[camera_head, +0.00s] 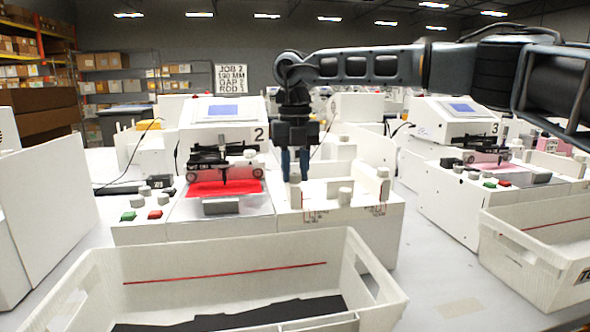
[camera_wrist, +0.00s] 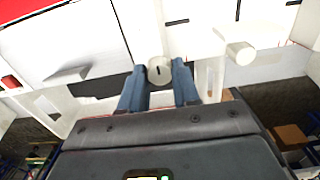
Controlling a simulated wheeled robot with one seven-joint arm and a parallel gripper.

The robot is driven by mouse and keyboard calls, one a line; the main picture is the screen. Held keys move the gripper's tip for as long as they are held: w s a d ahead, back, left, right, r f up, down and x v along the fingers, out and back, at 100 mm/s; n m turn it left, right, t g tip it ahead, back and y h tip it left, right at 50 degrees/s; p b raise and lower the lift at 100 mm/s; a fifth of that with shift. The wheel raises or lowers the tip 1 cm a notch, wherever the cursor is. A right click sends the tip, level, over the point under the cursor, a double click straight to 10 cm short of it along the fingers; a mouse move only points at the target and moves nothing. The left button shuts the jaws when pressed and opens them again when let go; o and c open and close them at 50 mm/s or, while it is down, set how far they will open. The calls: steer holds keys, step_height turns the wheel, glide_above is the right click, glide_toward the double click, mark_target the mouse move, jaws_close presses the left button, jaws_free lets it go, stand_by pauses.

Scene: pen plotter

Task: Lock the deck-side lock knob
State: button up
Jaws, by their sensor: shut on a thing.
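The deck-side lock knob is a small pale round knob (camera_wrist: 159,71) with a short dark line on its face, roughly upright in the wrist view. It stands on the white box right of plotter 2's red deck (camera_head: 224,188). My gripper (camera_head: 294,168) points down from above and is shut on this knob, with a blue finger on each side; it also shows in the wrist view (camera_wrist: 159,82). In the head view the fingers partly hide the knob (camera_head: 294,174). A second pale knob (camera_head: 345,196) stands to its right and also shows in the wrist view (camera_wrist: 240,53).
A white crate (camera_head: 230,262) with a red line stands in front of plotter 2. Another crate (camera_head: 530,245) stands at right. Plotter 2's screen housing (camera_head: 223,125) rises behind the deck. Green and red buttons (camera_head: 142,215) sit left. Plotter 3 (camera_head: 460,125) stands farther right.

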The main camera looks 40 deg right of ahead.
mark_target(296, 174)
steer(key=o, duration=1.1)
steer(key=shift+c, duration=0.2)
step_height(296, 174, up, 8)
steer(key=shift+f, duration=0.1)
